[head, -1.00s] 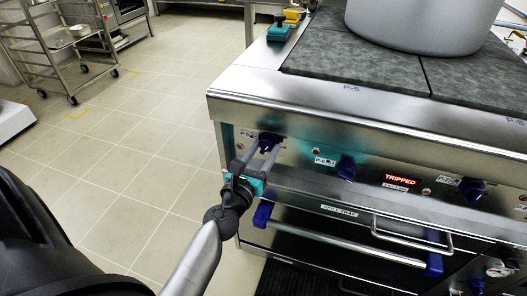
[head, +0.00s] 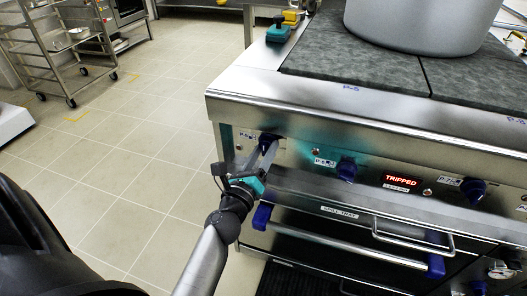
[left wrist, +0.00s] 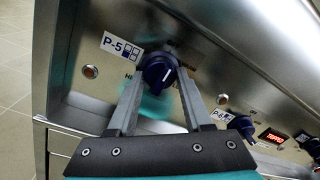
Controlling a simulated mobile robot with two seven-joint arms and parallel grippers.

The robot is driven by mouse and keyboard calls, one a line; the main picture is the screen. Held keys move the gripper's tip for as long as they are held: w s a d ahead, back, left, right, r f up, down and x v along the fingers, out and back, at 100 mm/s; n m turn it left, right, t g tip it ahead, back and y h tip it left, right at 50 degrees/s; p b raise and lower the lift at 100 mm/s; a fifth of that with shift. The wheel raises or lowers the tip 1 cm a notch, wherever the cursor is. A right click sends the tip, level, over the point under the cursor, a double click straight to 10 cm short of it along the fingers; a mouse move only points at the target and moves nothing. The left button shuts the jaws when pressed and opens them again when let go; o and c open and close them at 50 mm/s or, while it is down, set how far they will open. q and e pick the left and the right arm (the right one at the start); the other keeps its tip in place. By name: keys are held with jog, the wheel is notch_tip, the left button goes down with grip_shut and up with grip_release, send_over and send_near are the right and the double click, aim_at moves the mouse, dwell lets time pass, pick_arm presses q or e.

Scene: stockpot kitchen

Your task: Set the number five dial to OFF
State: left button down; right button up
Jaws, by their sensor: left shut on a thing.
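The number five dial (left wrist: 158,72) is a dark blue knob with a white pointer line, beside the "P-5" label (left wrist: 122,47) in the left wrist view. In the head view the dial (head: 268,138) is at the left end of the stove's front panel, partly hidden by my fingers. My left gripper (head: 265,150) is shut on this dial, one finger on each side; its fingers also show in the left wrist view (left wrist: 158,88). The pointer line looks slightly tilted from upright in the wrist picture. My right gripper is not in view.
The P-6 dial (head: 346,168) and P-7 dial (head: 472,190) sit farther right on the panel. A red display (head: 398,179) between them reads "TRIPPED". Below are a spill tray handle (head: 412,236) and a blue-ended rail (head: 340,243). A large pot (head: 420,22) stands on top.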

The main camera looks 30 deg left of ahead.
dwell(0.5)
pick_arm(q)
jog(key=shift+c, duration=1.5)
grip_release()
